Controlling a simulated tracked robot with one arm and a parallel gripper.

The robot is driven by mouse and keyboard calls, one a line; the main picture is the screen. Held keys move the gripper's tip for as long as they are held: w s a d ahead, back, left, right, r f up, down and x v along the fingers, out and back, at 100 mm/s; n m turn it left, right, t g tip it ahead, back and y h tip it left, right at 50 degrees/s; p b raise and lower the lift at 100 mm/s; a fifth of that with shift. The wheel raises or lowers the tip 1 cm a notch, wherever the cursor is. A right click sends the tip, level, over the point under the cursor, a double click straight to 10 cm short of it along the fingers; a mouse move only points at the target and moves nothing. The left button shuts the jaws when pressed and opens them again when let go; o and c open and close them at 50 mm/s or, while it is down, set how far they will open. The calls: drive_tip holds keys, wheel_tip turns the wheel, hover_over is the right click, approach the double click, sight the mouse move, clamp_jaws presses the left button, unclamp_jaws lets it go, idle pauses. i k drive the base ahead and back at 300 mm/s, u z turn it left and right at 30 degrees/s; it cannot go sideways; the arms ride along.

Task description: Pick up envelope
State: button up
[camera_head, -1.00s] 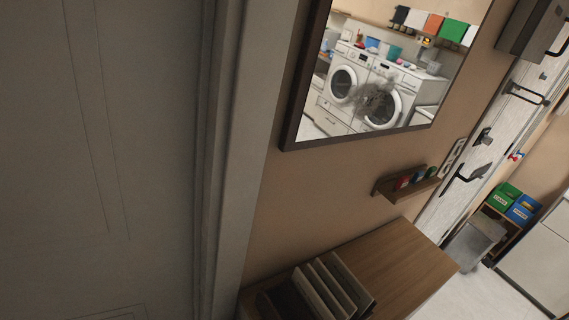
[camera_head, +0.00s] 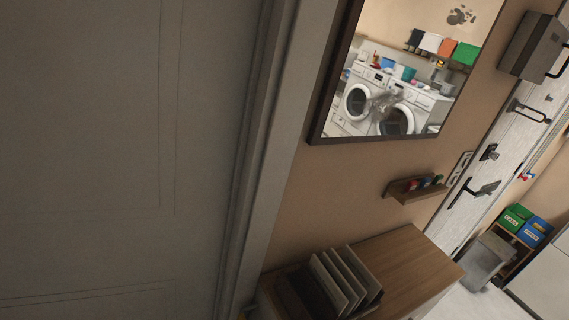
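My gripper is not in view. I cannot make out a clear envelope in this view. A dark rack holding several flat, pale upright pieces (camera_head: 338,284) stands on a wooden cabinet top (camera_head: 412,262) at the bottom centre. These pieces may be envelopes or letters, but I cannot tell for sure.
A grey door (camera_head: 95,140) and its frame fill the left side. A framed mirror (camera_head: 400,75) reflects washing machines. Below it is a small wall shelf (camera_head: 412,188). A grey bin (camera_head: 485,260), green box (camera_head: 514,217) and blue box (camera_head: 535,231) stand at right, near pale floor.

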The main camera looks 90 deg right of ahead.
sight(333, 294)
drive_tip(key=u, duration=0.05)
drive_tip(key=k, duration=1.05)
drive_tip(key=z, duration=0.7)
drive_tip(key=i, duration=0.5)
